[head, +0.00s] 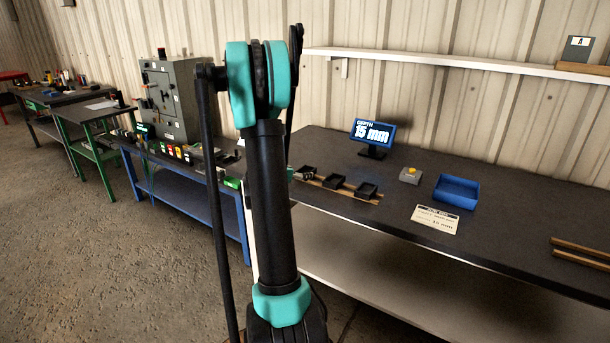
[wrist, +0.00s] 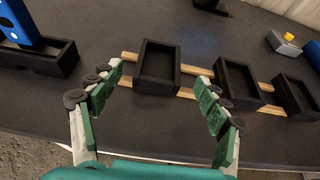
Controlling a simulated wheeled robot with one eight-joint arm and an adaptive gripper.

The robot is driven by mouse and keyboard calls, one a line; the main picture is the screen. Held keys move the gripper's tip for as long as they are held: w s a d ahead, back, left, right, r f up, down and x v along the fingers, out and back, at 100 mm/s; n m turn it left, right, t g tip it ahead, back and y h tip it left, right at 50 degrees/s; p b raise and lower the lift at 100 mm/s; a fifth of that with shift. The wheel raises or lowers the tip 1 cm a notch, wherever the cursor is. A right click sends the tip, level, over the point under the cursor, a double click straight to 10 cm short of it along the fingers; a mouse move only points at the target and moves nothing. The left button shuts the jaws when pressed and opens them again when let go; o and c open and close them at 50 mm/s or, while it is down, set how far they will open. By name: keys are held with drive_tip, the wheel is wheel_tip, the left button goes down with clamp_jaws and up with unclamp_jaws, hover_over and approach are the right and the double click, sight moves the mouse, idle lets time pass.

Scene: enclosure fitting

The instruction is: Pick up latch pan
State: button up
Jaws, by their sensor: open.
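Three black open-topped pans sit in a row on two wooden rails on the dark bench; none carries a readable label, so I cannot tell by name which is the latch pan. In the wrist view the left pan (wrist: 157,88) lies ahead between my fingers, with the middle pan (wrist: 237,84) and the right pan (wrist: 295,96) beyond the right finger. My gripper (wrist: 158,80) is open and empty, its green-padded fingers apart on either side of the left pan in the picture. In the head view the right pan (head: 366,190) and middle pan (head: 334,181) show clearly.
A display (head: 373,132) reads "DEPTH 15 mm". A yellow button box (head: 410,176), blue bin (head: 456,191) and printed card (head: 436,219) lie right of the pans. A black tray (wrist: 38,62) holding a blue piece (wrist: 18,22) stands left in the wrist view.

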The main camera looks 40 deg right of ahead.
sight(310, 169)
drive_tip(key=shift+x, duration=2.95)
drive_tip(key=shift+w+r, duration=0.1)
drive_tip(key=shift+r, duration=0.15)
drive_tip(key=c, duration=1.4)
drive_tip(key=shift+c, duration=0.2)
drive_tip(key=shift+r, duration=0.15)
